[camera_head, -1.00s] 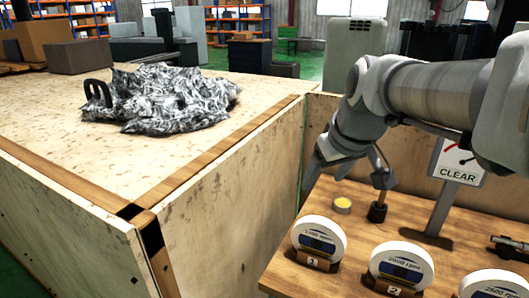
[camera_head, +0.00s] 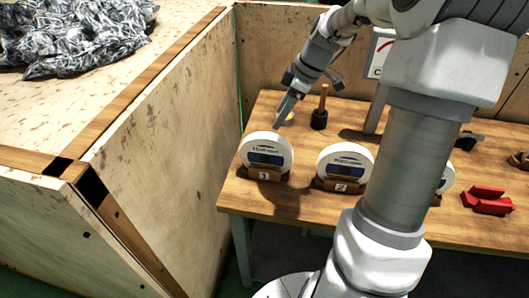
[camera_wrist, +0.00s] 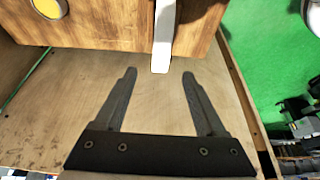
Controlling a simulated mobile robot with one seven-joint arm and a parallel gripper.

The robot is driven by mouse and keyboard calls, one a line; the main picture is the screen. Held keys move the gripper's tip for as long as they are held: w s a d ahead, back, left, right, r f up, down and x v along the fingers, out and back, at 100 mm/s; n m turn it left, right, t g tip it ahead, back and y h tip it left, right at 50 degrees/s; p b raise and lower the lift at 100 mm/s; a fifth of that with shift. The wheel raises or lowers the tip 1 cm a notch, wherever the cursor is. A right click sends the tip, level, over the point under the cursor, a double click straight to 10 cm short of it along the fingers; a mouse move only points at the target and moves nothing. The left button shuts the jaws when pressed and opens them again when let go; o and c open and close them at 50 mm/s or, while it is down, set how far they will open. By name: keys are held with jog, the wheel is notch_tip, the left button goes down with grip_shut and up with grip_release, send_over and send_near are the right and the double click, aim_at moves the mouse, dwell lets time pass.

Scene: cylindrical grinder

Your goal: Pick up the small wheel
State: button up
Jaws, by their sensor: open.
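Several white disc wheels with blue labels stand upright in wooden holders on the workbench. Wheel 1 (camera_head: 267,146) is leftmost, wheel 2 (camera_head: 344,160) is to its right, and another wheel (camera_head: 447,178) is partly hidden by my arm. I cannot tell for sure which is the small wheel; they look similar in size. My gripper (camera_head: 284,110) is open and empty, pointing down just above and behind wheel 1. In the wrist view, a white wheel rim (camera_wrist: 164,38), seen edge-on, lies ahead between my open fingers (camera_wrist: 159,75), apparently touching neither.
A tall plywood crate (camera_head: 165,150) with crumpled foil (camera_head: 75,30) stands close on the left.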

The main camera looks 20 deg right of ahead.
aim_at(268, 135)
jog(key=x, duration=0.8)
jog(key=shift+f, duration=0.1)
jog(key=shift+s+x, duration=0.1)
jog(key=shift+x, duration=1.4)
jog(key=shift+s+x, duration=0.15)
jog(key=shift+x, duration=1.3)
jog(key=shift+d, duration=0.15)
grip_shut()
jog(key=shift+w, duration=0.15)
